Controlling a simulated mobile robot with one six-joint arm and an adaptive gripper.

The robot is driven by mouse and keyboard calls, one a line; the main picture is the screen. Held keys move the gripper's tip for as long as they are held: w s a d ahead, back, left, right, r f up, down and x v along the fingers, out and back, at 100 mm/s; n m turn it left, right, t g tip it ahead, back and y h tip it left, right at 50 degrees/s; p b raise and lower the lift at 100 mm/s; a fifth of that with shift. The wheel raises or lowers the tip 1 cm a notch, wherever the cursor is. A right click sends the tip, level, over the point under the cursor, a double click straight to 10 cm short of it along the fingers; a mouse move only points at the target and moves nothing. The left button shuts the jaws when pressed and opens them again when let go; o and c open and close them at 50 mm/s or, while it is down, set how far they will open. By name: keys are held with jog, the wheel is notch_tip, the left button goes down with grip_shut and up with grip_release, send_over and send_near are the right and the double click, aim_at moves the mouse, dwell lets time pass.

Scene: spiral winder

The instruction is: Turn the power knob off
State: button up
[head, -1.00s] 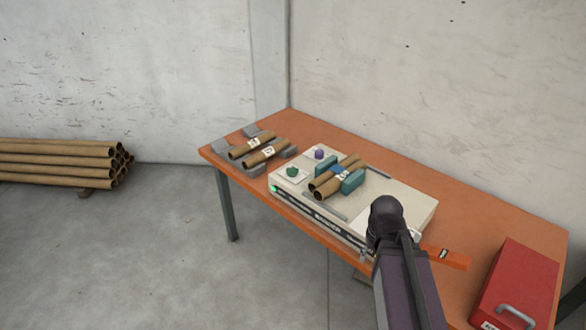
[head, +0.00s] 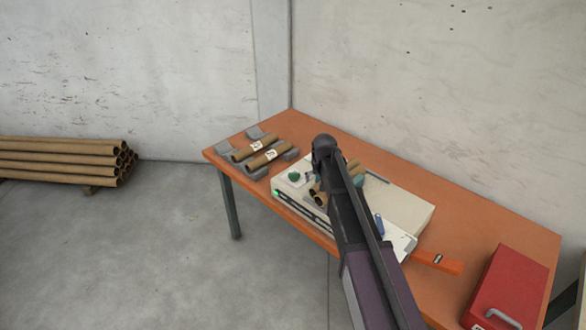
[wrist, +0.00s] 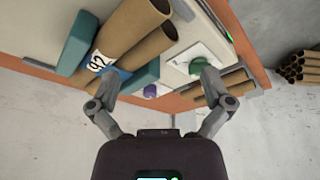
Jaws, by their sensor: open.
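The winder (head: 400,205) is a cream, box-shaped machine on the orange table. Its green knob (head: 293,176) sits on a white plate at the left end, and it also shows in the wrist view (wrist: 198,66) near the right fingertip. A purple knob (wrist: 150,91) shows in the wrist view between the fingertips, beyond them; my arm hides it in the head view. Which one is the power knob, I cannot tell. My gripper (wrist: 160,82) is open and empty, with no visible contact. In the head view my arm mostly hides it.
Cardboard tubes (wrist: 120,38) lie between teal blocks (wrist: 87,42) on the winder, close to the left finger. More tubes (head: 265,158) rest on grey holders at the table's left end. A red box (head: 508,285) stands at the right. A tube stack (head: 60,160) lies at far left.

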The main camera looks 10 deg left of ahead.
jog(key=t+p, duration=0.1)
jog(key=p, duration=0.1)
send_near(294, 173)
jog(key=v, duration=0.4)
jog(key=shift+d+f+n+y, duration=0.15)
jog(key=shift+d+n+y, duration=0.15)
jog(key=shift+f+b, duration=0.1)
jog(key=shift+b, duration=0.25)
jog(key=b+x, duration=1.2)
jog(key=x, duration=0.1)
jog(key=shift+w+f, duration=0.2)
jog(key=shift+f, duration=0.05)
jog(key=c, duration=1.1)
